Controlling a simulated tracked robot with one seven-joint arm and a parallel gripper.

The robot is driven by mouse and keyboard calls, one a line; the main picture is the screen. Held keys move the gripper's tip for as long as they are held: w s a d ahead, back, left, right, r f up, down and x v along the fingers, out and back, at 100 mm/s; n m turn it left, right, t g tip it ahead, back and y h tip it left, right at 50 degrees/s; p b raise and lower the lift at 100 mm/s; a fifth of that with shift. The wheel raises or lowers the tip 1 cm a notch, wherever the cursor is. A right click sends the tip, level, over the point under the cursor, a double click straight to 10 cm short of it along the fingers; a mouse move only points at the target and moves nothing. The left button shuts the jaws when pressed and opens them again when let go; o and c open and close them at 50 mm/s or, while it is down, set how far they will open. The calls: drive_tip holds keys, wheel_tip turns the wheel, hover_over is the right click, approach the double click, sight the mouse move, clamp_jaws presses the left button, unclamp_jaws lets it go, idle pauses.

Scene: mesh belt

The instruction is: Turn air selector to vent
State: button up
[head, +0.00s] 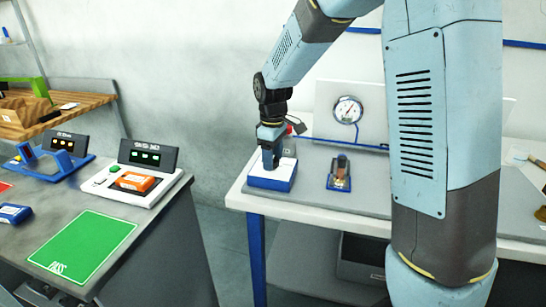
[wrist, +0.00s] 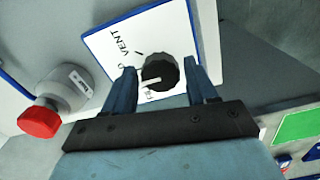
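The air selector is a black round knob (wrist: 160,72) with a pale pointer line, on a white-topped plate (wrist: 140,35) with blue sides. The plate carries the printed word VENT and other lettering partly covered by my gripper. In the head view the selector box (head: 272,176) sits at the left end of the white table, and its knob is hidden. My gripper (wrist: 163,82) points down over it, with one blue finger on each side of the knob. The fingers are apart; a gap shows beside the knob, and I cannot tell whether either finger touches it.
A red-capped grey valve (wrist: 58,98) stands beside the selector. A pressure gauge (head: 348,110) is on a panel behind. A small blue-framed device (head: 339,175) sits right of the box. A grey bench (head: 150,235) with a green mat (head: 82,244) stands left across a gap.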

drive_tip(key=c, duration=0.8)
drive_tip(key=shift+m, duration=0.3)
drive_tip(key=m, duration=0.4)
drive_tip(key=shift+m, duration=2.2)
drive_tip(key=o, duration=1.1)
